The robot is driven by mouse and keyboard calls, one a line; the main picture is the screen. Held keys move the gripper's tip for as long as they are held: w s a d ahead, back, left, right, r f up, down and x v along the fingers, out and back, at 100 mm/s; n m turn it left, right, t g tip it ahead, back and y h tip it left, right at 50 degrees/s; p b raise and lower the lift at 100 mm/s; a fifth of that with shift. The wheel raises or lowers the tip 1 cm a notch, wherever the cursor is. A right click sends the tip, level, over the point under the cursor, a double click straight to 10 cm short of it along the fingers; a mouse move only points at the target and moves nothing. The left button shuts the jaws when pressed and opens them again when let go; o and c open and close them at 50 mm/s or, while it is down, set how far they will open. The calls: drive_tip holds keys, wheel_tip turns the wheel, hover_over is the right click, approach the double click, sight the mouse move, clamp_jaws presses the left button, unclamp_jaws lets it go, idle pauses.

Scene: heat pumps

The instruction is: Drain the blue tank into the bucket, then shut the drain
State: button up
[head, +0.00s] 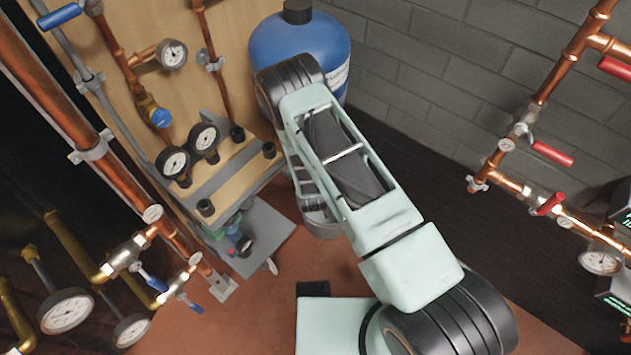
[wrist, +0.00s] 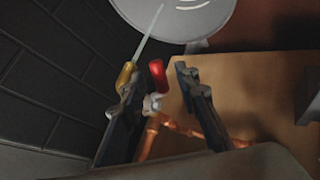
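The blue tank (head: 300,42) stands at the back against the wall in the head view, partly covered by my arm. In the wrist view, a drain valve with a red handle (wrist: 157,75) sits on a copper pipe (wrist: 183,127). A thin pale stream runs from its brass spout (wrist: 126,75) to the bucket. My gripper (wrist: 156,80) is open, its fingers either side of the red handle, with visible gaps. The head view hides it.
A wooden board with gauges (head: 205,137) and copper pipes stands left of my arm. Copper pipes with red-handled valves (head: 553,153) run along the right wall. Brown floor (head: 200,325) is open at lower left.

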drive_tip(key=v, duration=0.9)
drive_tip(key=shift+s+r, duration=0.25)
drive_tip(key=shift+r, duration=0.05)
